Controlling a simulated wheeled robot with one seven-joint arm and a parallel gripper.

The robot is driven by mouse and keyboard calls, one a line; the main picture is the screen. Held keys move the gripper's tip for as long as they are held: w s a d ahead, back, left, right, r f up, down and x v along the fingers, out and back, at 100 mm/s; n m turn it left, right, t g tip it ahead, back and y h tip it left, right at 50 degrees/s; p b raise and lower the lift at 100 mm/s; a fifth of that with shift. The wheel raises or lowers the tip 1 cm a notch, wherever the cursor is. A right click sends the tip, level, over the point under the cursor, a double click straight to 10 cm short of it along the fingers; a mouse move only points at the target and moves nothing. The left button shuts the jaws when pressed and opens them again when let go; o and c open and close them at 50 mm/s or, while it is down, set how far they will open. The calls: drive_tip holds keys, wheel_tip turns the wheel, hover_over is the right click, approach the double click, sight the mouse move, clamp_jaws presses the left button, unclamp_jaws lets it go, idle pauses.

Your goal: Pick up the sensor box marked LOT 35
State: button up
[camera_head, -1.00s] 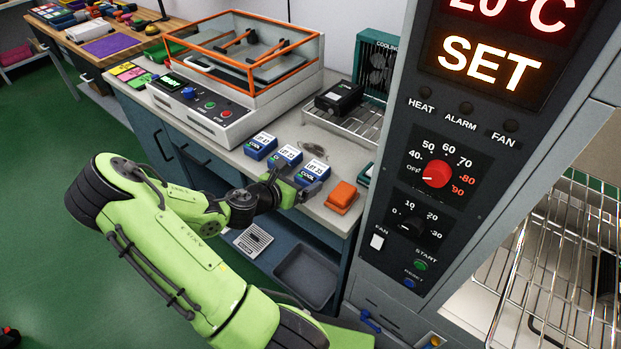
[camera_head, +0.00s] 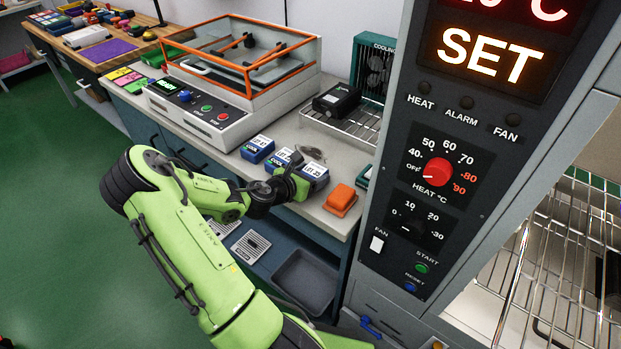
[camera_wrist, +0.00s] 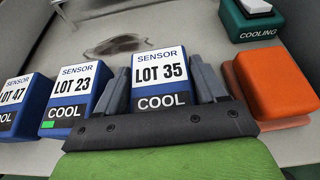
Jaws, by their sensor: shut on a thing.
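The blue sensor box marked LOT 35 (camera_wrist: 160,72) has a white label and a black COOL band. It stands on the grey bench, and it also shows in the head view (camera_head: 315,171). My gripper (camera_wrist: 160,90) is around it, one finger on each side, shut on the box. In the head view my gripper (camera_head: 297,180) reaches the box from the front left. The box LOT 23 (camera_wrist: 75,92) stands just left of it, and LOT 47 (camera_wrist: 18,100) is farther left. The lower front of LOT 35 is hidden by my gripper.
An orange block (camera_wrist: 272,85) lies to the right, with a green COOLING box (camera_wrist: 255,20) behind it. A wire rack with a black device (camera_head: 337,99) and an orange-framed machine (camera_head: 235,75) stand behind. The oven panel (camera_head: 440,170) rises close on the right.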

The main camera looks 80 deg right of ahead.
sight(311, 174)
drive_tip(key=shift+c, duration=0.5)
wheel_tip(311, 174, up, 10)
drive_tip(key=p, duration=0.5)
drive_tip(key=shift+r, duration=0.15)
